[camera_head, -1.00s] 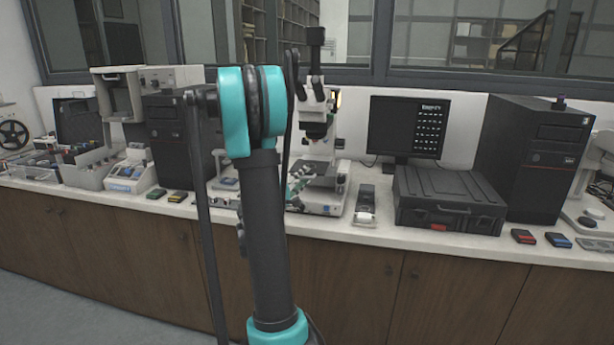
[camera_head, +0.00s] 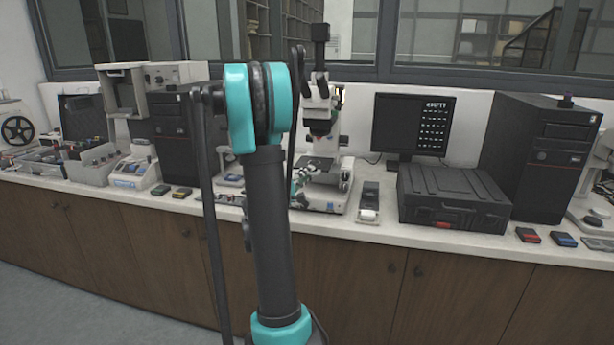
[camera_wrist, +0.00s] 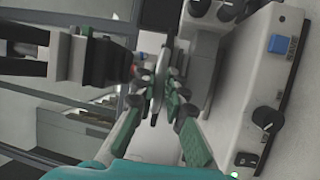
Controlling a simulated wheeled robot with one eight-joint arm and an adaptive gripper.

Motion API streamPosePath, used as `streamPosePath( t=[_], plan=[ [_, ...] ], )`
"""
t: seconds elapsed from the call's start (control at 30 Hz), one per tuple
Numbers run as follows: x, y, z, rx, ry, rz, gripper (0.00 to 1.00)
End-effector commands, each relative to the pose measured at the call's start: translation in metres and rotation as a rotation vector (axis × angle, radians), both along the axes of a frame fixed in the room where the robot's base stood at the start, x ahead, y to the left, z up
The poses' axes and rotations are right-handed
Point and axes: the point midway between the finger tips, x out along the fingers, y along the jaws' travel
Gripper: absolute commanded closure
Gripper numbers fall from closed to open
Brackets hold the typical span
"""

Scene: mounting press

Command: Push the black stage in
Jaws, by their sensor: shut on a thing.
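A white microscope (camera_head: 318,100) stands on the counter, with its eyepieces and dark upper part above a pale base (camera_head: 330,200). In the wrist view, the black stage (camera_wrist: 157,82) shows as a thin dark plate seen nearly edge-on. My gripper (camera_wrist: 165,92) has its green fingers on both sides of this plate and is shut on it. In the head view, my gripper (camera_head: 302,180) is at the microscope's front left, partly behind my arm. The stage is hard to make out there. The dark objective part (camera_wrist: 105,62) lies left of the fingers in the wrist view.
A small dark device (camera_head: 368,200) and a black case (camera_head: 452,198) stand right of the microscope, with a monitor (camera_head: 412,125) behind. The wrist view shows a black knob (camera_wrist: 267,118) and a blue button (camera_wrist: 279,44) on the pale base. The front counter strip is mostly clear.

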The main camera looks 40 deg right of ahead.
Motion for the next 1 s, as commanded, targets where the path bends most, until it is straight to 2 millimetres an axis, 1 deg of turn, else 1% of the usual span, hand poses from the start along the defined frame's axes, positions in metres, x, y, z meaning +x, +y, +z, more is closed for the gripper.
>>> streamPosePath(
  t=[0.23,0.33,0.43,0.67,0.7,0.8,0.83,1.0],
  plan=[
    [0.035,-0.04,0.001,-0.005,0.002,-0.001,1.0],
    [0.047,-0.053,0.001,-0.006,0.002,0.001,1.0],
    [0.052,-0.058,0.002,-0.005,0.002,0.002,1.0],
    [0.051,-0.058,0.002,-0.005,0.001,0.003,1.0],
    [0.051,-0.057,0.002,-0.005,0.001,0.003,0.83],
    [0.051,-0.057,0.001,-0.004,0.001,0.003,0.71],
    [0.051,-0.058,0.001,-0.004,0.001,0.002,0.69],
    [0.051,-0.058,0.001,-0.002,0.001,0.002,0.69]
  ],
)
